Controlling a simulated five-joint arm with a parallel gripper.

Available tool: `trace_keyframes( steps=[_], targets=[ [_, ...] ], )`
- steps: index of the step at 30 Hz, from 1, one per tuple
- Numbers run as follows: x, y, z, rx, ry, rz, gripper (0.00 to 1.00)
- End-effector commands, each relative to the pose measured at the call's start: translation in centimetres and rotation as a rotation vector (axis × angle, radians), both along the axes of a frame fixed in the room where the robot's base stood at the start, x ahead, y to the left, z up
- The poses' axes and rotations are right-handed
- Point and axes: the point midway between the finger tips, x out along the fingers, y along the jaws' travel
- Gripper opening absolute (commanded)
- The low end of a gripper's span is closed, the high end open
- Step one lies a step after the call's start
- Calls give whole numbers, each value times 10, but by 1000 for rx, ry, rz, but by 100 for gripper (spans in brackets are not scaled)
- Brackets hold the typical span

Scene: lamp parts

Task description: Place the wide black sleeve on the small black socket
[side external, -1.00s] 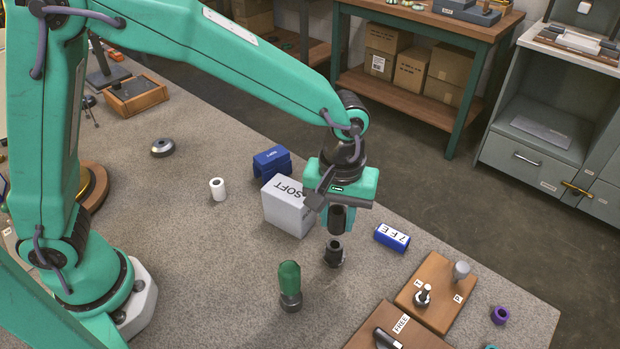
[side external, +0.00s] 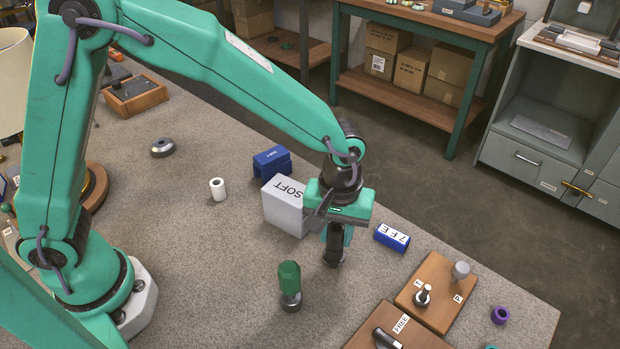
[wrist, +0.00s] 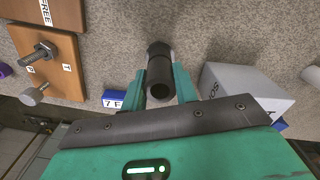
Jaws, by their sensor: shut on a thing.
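My gripper (side external: 336,238) is shut on the wide black sleeve (wrist: 160,92), which is a dark open tube held upright between the green fingers in the wrist view. The small black socket (side external: 333,259) stands upright on the grey table directly below my gripper. It also shows just beyond the sleeve in the wrist view (wrist: 158,49). In the side view the sleeve's lower end meets the socket's top with no visible gap. The fingers hide much of the sleeve, so I cannot tell whether it sits fully on the socket.
A grey SOFT block (side external: 285,208) stands close left of my gripper, and a blue labelled block (side external: 392,237) lies to its right. A green-topped part (side external: 290,285) stands in front. Wooden boards (side external: 437,290) with fittings lie at right.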

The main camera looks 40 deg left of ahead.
Motion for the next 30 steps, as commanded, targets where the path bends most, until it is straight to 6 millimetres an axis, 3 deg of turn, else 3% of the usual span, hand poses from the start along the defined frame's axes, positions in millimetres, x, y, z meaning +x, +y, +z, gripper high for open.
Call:
trace_keyframes(
  steps=[4,5,7,8,20,30],
  targets=[
    [0,0,-3,0,1,0,7],
    [0,0,-3,1,0,0,35],
    [0,0,-3,0,0,0,49],
    [0,0,-3,0,0,0,51],
    [0,0,0,0,-1,0,51],
    [1,0,33,-3,-4,0,51]
  ],
)
